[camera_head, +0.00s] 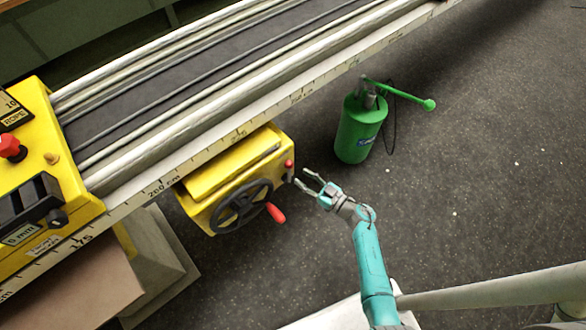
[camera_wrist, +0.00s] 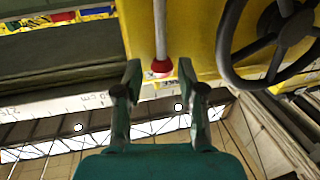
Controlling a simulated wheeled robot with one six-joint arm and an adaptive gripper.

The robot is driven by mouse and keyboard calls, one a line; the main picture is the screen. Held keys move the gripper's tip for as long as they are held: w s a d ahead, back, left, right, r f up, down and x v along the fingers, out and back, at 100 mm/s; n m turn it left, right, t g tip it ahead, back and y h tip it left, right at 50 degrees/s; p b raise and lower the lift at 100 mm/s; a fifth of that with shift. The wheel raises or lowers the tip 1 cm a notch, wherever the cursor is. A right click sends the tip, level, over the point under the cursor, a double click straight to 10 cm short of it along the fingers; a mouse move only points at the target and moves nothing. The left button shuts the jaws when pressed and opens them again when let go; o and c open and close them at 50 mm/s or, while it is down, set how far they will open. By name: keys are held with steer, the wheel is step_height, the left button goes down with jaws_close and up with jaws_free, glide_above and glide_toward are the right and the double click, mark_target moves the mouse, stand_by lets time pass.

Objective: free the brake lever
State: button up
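The brake lever is a short grey rod with a red knob (camera_head: 288,163) at the right end of the yellow handwheel box (camera_head: 215,190). In the wrist view the brake lever (camera_wrist: 160,35) hangs down in the picture, its red knob between my fingertips. My gripper (camera_head: 303,178) is just right of the lever, with its fingers spread and pointing left at the box. In the wrist view my gripper (camera_wrist: 160,76) is open, with a gap on both sides of the knob. I cannot tell whether the knob lies fully between the fingers in depth.
A dark handwheel (camera_head: 242,205) with a red handle (camera_head: 275,213) is on the box's front, left of my gripper. The long boom rail (camera_head: 240,125) runs above. A green pump cylinder (camera_head: 360,128) stands behind on the floor. The floor to the right is clear.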

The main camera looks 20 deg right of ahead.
mark_target(289, 172)
steer(key=x, duration=0.6)
steer(key=shift+s+a, duration=0.1)
jaws_close()
